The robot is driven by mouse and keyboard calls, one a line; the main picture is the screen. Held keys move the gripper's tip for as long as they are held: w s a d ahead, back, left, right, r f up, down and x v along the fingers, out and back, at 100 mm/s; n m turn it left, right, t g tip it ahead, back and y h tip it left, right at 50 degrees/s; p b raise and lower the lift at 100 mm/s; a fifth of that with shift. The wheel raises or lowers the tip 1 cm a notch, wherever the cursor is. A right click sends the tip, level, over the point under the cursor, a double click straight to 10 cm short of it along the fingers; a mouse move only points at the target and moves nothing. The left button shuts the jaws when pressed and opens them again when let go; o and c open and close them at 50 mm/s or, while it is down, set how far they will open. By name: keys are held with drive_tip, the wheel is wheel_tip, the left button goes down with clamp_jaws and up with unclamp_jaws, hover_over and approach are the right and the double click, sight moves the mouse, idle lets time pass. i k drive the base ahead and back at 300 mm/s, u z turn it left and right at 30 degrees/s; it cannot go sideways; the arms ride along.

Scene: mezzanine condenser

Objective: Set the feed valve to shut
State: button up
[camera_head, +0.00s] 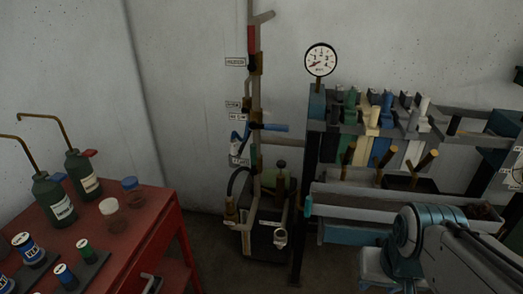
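A vertical pipe (256,95) against the back wall carries valves and small white label plates. Higher up, a red lever (251,38) lies upright along the pipe. A green lever (253,156) shows lower down. The label plates (235,62) are too small to read surely, so I cannot tell which valve is the feed valve. My arm shows at the lower right, apart from the pipe. My gripper is not in view.
A red cart (150,220) with bottles, jars and cans stands at left. A dial gauge (320,59) tops the rack (314,130) right of the pipe, which holds blocks and a grey trough (345,198). A dark box (265,235) sits at the pipe's foot.

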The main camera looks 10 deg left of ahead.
sight(254, 171)
drive_tip(key=k, duration=1.2)
drive_tip(key=u, duration=0.65)
drive_tip(key=i, duration=1.65)
drive_tip(key=z, duration=0.75)
drive_tip(key=i, duration=0.45)
drive_tip(key=z, duration=0.35)
